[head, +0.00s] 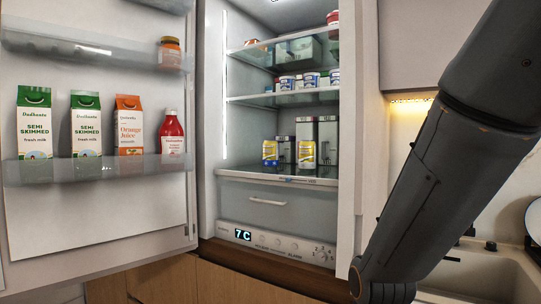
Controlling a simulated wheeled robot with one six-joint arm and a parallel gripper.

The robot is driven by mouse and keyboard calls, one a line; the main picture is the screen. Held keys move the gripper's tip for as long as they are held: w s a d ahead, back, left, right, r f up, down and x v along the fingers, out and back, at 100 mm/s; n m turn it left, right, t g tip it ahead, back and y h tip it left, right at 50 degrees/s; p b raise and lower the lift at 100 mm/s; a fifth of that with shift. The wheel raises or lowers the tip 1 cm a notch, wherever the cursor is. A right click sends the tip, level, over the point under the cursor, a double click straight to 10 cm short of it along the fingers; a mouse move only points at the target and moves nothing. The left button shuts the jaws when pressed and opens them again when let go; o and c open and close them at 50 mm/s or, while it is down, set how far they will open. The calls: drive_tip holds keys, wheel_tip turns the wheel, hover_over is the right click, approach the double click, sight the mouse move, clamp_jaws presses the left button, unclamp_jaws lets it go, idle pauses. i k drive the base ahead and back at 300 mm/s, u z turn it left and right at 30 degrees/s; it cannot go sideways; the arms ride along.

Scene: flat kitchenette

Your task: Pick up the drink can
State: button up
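The cans' small print is too small to read. My dark arm comes down across the right of the head view, in front of the wall and sink. My gripper is outside the view.
The fridge door (110,215) is swung open to the left, holding milk cartons (86,125), an orange juice carton (129,126) and a red bottle (172,134). Small tubs (287,83) stand on the middle shelf (262,98). A closed drawer (267,200) lies below. A sink (480,272) is at right.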

sight(307, 149)
drive_tip(key=u, duration=0.55)
drive_tip(key=k, duration=1.3)
drive_tip(key=u, duration=1.05)
drive_tip(key=i, duration=2.25)
drive_tip(key=z, duration=1.45)
drive_tip(key=i, duration=0.75)
drive_tip(key=z, duration=0.75)
